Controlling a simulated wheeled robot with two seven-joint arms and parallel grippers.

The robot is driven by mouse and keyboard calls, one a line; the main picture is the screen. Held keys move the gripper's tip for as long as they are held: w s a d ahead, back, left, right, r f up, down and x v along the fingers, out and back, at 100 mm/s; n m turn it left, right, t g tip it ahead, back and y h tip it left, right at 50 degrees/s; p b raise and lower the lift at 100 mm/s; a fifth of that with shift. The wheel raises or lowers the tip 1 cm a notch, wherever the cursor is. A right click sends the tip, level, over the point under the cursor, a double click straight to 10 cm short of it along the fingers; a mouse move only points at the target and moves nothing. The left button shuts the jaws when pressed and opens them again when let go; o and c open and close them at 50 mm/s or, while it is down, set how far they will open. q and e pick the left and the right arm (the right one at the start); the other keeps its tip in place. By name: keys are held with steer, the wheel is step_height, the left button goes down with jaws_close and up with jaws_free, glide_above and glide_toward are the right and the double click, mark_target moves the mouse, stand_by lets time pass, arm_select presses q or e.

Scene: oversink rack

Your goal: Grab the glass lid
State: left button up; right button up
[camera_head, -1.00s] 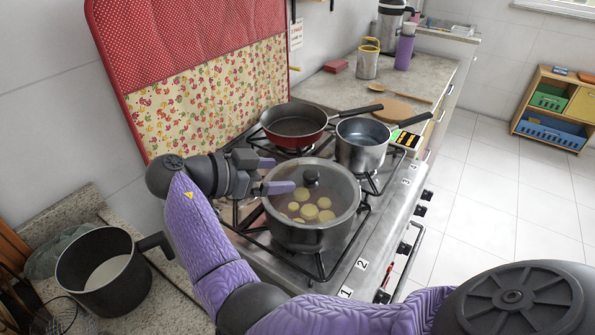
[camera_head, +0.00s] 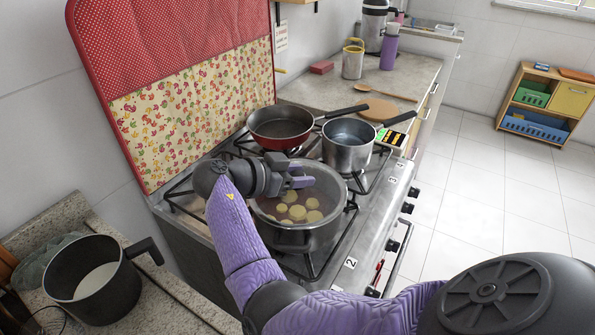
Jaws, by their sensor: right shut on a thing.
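The glass lid (camera_head: 328,196) sits on a metal pot (camera_head: 305,240) on the front burner of the stove. Round yellow slices show through the glass. My right gripper (camera_head: 300,176) is over the far side of the lid, its fingers at the place of the black knob. It is shut on the knob, which is mostly hidden between the fingers. I cannot see a gap between the lid and the pot's rim. My left gripper is not in view.
A dark pot (camera_head: 110,285) with white contents stands on the left counter. A red patterned cover (camera_head: 190,85) stands behind the stove.

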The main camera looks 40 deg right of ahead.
jaws_close()
